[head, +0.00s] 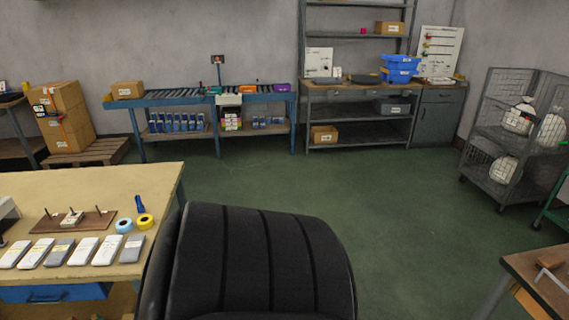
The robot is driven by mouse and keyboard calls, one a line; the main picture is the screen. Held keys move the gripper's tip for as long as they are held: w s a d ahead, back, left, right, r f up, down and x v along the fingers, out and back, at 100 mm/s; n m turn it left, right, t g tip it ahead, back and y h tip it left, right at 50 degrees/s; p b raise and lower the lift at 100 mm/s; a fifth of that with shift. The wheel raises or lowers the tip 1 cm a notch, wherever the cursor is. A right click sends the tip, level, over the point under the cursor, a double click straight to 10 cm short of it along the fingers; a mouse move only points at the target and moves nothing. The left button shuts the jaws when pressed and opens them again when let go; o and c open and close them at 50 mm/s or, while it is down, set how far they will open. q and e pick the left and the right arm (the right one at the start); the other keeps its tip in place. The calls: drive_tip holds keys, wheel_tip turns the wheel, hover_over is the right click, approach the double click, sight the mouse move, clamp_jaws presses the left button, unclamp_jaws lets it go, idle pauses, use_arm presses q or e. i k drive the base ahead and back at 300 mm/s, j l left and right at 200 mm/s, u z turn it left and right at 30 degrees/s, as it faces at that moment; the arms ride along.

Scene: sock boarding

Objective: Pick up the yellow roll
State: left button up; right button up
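The yellow roll (145,221) lies on the wooden-topped table (85,182) at the left, near its right edge. A dark blue object (140,204) stands just behind the yellow roll. Neither of my grippers shows in the head view.
Several flat packs (60,252) lie in a row at the table's front, with a pegged wooden board (73,222) behind. A black padded chair back (260,262) rises right of the table. Green floor (400,220) is open beyond. Another table (540,275) stands at right.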

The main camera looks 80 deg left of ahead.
sight(146, 222)
drive_tip(key=u, duration=1)
drive_tip(key=i+l+u, duration=0.1)
drive_tip(key=u, duration=1.35)
drive_tip(key=l+u, duration=0.15)
drive_tip(key=u, duration=0.8)
drive_tip(key=l+u, duration=0.1)
drive_tip(key=u, duration=0.4)
